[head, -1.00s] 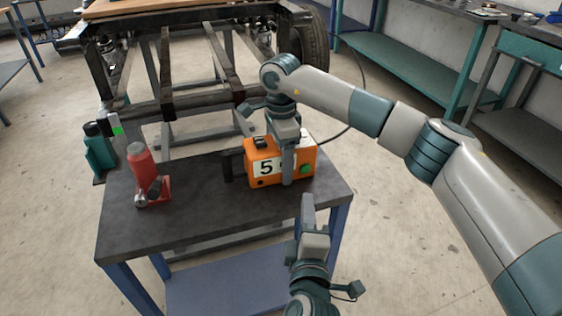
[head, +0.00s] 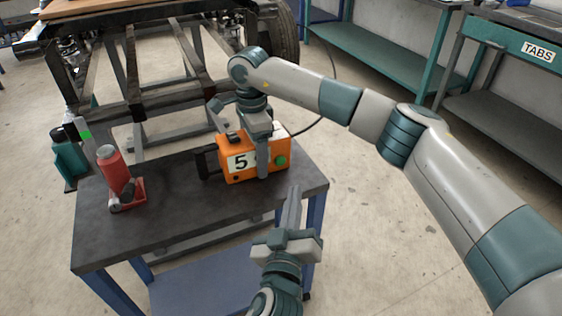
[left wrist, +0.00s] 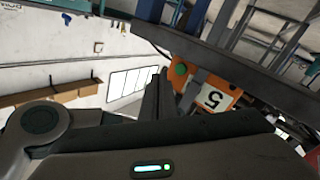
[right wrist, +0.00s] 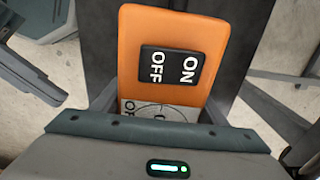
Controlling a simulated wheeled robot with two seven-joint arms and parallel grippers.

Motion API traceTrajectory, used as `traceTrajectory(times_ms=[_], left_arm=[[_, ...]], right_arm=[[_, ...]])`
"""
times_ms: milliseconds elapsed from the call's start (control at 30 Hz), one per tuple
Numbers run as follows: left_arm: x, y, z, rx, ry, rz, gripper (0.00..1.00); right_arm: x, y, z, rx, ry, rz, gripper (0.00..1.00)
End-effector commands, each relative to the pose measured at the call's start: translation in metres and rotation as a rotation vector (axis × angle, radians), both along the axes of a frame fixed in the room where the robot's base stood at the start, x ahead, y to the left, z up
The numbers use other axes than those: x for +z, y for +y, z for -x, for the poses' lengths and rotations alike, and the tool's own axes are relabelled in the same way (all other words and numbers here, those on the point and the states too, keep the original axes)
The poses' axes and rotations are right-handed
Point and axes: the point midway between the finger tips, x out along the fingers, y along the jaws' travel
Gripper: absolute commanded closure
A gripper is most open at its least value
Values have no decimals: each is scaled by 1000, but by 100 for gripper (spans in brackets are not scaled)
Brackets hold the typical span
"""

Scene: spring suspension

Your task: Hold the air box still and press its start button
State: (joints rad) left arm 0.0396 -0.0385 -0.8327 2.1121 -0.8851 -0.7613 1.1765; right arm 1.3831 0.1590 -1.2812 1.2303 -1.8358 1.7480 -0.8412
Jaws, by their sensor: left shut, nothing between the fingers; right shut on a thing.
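The orange air box (head: 226,173) with a "5" label stands on the dark table. My right gripper (head: 262,172) is shut on it from above, fingers across its front and back; in the right wrist view the box top (right wrist: 205,35) with an ON/OFF switch lies between the fingers. The round green button (head: 281,160) is on the front face, right of the gripping finger. My left gripper (head: 294,190) is shut and empty, its tip in front of and slightly below the button, apparently apart from it. The left wrist view shows the button (left wrist: 181,69) beside the fingers (left wrist: 158,92).
A red bottle jack (head: 118,180) stands at the left of the dark table (head: 170,215). A black hose (head: 312,127) runs behind the box. A vehicle frame (head: 150,100) is behind the table. The table surface between jack and box is clear.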

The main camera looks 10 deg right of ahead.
Motion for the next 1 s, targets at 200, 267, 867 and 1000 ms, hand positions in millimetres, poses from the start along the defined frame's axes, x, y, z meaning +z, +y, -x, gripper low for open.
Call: traceTrajectory(times_ms=[200,267,867,1000], left_arm=[[-2,-4,2,-48,-128,-312,100],[-2,-5,2,-60,-166,-396,100],[-3,-12,10,-98,-488,-985,100],[-3,-12,10,-98,-500,-1004,100]], right_arm=[[1,0,0,0,-1,-1,65],[1,0,0,0,-1,-1,65],[1,0,0,0,-1,-1,65],[1,0,0,0,-1,-1,65]])
